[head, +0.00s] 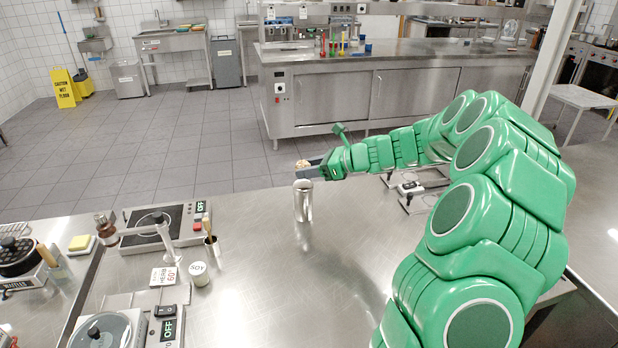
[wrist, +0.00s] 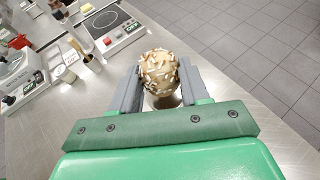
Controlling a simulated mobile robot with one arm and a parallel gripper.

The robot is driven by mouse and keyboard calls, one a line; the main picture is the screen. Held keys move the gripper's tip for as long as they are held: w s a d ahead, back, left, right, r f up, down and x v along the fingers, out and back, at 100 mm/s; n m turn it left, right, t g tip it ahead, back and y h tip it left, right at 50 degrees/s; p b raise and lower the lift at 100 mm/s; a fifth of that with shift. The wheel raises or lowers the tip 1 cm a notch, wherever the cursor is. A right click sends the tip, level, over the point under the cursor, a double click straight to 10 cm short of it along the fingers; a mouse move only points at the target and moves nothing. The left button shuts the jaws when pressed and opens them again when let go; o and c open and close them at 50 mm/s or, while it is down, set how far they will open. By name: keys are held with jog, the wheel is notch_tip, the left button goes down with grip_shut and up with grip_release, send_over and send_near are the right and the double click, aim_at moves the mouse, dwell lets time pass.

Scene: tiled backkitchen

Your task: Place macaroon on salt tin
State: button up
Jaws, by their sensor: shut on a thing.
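The macaroon is a round tan ball with pale sprinkles (wrist: 159,72), held between the two grey fingers of my gripper (wrist: 158,88). In the head view my gripper (head: 311,168) reaches in from the right, and the macaroon (head: 302,163) shows small at its tip. A plain silver cylinder, which looks like the salt tin (head: 303,203), stands upright on the steel counter just below the macaroon in the picture. A gap shows between them. In the wrist view the macaroon mostly hides what lies under it; a brownish metallic patch shows below it between the fingers.
A device (head: 410,188) lies behind my arm. The counter around the tin is clear.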

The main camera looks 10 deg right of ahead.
jog(key=shift+f, duration=1.5)
jog(key=shift+f, duration=0.1)
jog(key=o, duration=1)
